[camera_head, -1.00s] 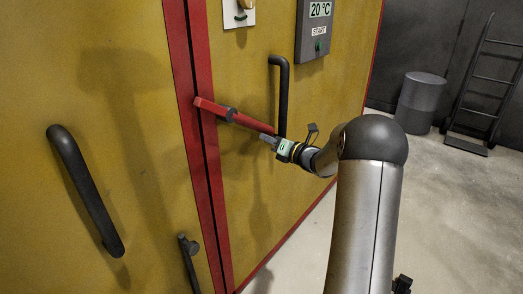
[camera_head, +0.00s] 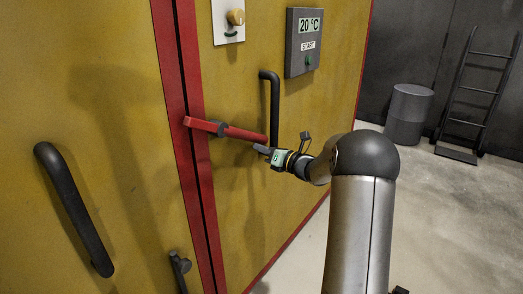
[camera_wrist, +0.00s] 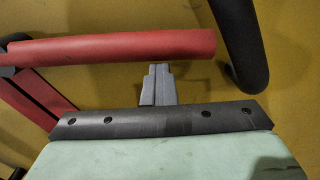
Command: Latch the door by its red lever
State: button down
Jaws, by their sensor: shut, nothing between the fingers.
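The red lever (camera_head: 245,133) is mounted on a dark pivot on the right yellow door (camera_head: 232,85). It lies close to level, its right end slightly lower, and its left end reaches across the red-edged door seam. My gripper (camera_head: 262,149) is shut and empty, just under the lever's right end. In the wrist view the closed fingertips (camera_wrist: 157,75) sit just below the lever's bar (camera_wrist: 120,48). Whether they touch it I cannot tell.
A black vertical door handle (camera_head: 275,105) stands just right of the lever's end, close to my fingers. A grey control box (camera_head: 303,42) is above. A second black handle (camera_head: 75,208) is on the left door. A bin (camera_head: 408,114) and ladder cart (camera_head: 478,95) stand far right.

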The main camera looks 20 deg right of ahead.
jog(key=s+d+f, duration=0.1)
jog(key=s+f, duration=0.1)
jog(key=s, duration=0.3)
jog(key=s+d+f+b, duration=0.1)
jog(key=s+d, duration=0.1)
jog(key=s, duration=0.3)
jog(key=shift+s+d+f, duration=0.2)
jog(key=shift+d+f, duration=0.1)
jog(key=shift+f, duration=0.05)
jog(key=s+a+r+n+g+p, duration=0.1)
jog(key=s+a+n+g+p, duration=0.1)
jog(key=s+a+n+g, duration=0.45)
jog(key=s+a+r+n+g+y+p, duration=0.15)
jog(key=a+n, duration=0.25)
jog(key=a, duration=0.5)
jog(key=s+a+r+n+g+p, duration=0.1)
jog(key=s+a+n+g+p, duration=0.25)
jog(key=s+a+n, duration=0.35)
jog(key=s+r+n+g+h+p, duration=0.1)
jog(key=s+n+g+h+p, duration=0.1)
jog(key=s+n+h, duration=0.3)
jog(key=s+r+n+g+h+p, duration=0.1)
jog(key=s+n+h, duration=0.4)
jog(key=s+n, duration=0.7)
jog(key=n+g+p, duration=0.1)
jog(key=p, duration=0.1)
jog(key=shift+s+r+p, duration=0.25)
jog(key=shift+s+p, duration=0.05)
jog(key=shift+s, duration=0.05)
